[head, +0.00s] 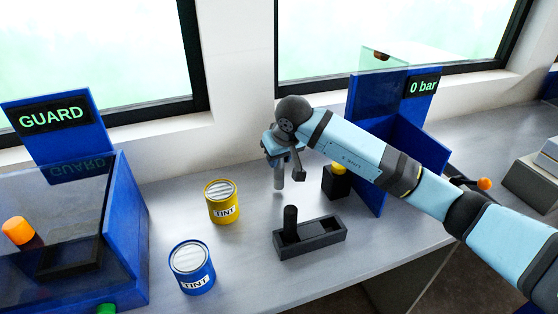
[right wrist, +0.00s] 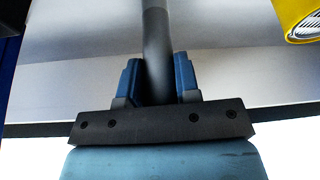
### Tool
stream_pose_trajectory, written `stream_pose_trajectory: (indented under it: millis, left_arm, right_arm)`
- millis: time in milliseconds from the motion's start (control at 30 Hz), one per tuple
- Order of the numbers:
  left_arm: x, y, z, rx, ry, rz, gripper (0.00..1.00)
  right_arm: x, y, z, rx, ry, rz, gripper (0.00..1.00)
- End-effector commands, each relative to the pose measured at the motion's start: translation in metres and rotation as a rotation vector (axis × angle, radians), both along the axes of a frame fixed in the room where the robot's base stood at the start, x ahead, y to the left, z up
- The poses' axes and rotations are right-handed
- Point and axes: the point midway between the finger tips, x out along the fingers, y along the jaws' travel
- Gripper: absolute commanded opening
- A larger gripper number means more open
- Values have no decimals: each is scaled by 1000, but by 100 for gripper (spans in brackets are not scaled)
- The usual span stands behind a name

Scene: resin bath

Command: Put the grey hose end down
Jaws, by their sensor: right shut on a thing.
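The grey hose end (head: 279,180) is held by my right gripper (head: 282,158), upright in the head view and seemingly just above the worktop. In the right wrist view the grey tube (right wrist: 156,55) runs between the two blue fingers of the right gripper (right wrist: 160,80), which is shut on it. I cannot tell if its lower tip touches the worktop. My left gripper is not in view.
A black tray (head: 322,239) with an upright black post stands in front. Yellow (head: 223,208) and blue (head: 191,275) TINT cans stand left. A yellow-topped black block (head: 336,184) is beside the blue "0 bar" housing (head: 420,145). A blue GUARD box (head: 125,215) fills the left.

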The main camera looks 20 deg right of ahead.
Motion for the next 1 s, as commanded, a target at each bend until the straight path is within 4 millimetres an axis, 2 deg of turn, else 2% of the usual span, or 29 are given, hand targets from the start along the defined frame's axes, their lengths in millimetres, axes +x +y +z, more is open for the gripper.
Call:
stream_pose_trajectory:
  millis: [33, 100, 467, 500, 567, 600, 867, 1000]
  left_arm:
    - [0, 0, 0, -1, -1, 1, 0]
    - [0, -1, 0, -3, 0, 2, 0]
    - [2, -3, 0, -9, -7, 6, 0]
    - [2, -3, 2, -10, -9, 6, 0]
    - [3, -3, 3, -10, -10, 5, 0]
    - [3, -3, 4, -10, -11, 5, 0]
    - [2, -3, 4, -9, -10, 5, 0]
    - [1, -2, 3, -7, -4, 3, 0]
  right_arm:
    - [-1, 0, -9, 1, 4, 0, 5]
    - [0, 0, -13, 0, 1, 0, 5]
    - [0, 0, -18, -1, 0, 1, 5]
    - [0, 0, -16, 0, 0, 0, 39]
    - [0, 0, -16, 0, 0, 0, 53]
    - [0, 0, -16, 0, 0, 0, 56]
    - [0, 0, -15, 0, 0, 1, 56]
    - [-3, -1, -3, 0, -3, 1, 56]
